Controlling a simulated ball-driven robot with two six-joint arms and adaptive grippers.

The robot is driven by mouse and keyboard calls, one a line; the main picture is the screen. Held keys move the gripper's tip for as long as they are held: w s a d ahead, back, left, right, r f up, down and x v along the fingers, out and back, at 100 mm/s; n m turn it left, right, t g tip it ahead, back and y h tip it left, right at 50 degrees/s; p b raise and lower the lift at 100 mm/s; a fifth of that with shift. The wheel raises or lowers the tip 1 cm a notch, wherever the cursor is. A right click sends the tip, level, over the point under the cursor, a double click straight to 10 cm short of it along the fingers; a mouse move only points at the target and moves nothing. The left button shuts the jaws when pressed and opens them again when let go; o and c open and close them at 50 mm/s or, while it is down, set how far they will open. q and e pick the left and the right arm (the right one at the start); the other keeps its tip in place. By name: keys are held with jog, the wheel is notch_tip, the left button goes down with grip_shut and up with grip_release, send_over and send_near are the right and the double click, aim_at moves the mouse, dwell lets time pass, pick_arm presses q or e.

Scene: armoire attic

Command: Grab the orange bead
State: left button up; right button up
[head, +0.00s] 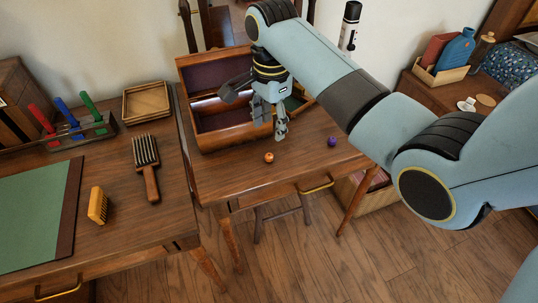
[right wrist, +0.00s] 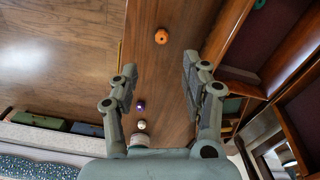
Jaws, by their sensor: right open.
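The orange bead (head: 269,157) lies on the small wooden table, in front of the open wooden box. It also shows in the right wrist view (right wrist: 161,36), beyond the fingertips and roughly between their lines. My right gripper (head: 271,126) is open and empty, above the table beside the box, behind the bead in the head view. Its two fingers stand apart in the right wrist view (right wrist: 160,72). Nothing touches the bead. My left gripper is not in view.
A purple bead (head: 332,141) lies right of the orange one; a pale bead (right wrist: 141,124) is near it in the right wrist view. The open box (head: 235,137) stands close to my gripper. The table's front edge is near the orange bead.

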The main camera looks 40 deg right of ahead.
send_over(269, 155)
notch_tip(269, 155, down, 4)
jog(key=shift+s+d+f+b, duration=0.15)
jog(key=shift+f+b, duration=0.05)
jog(key=shift+b, duration=0.1)
jog(key=f, duration=0.5)
jog(key=shift+w+f+b, duration=0.2)
jog(key=shift+f+b, duration=0.2)
jog(key=c, duration=0.9)
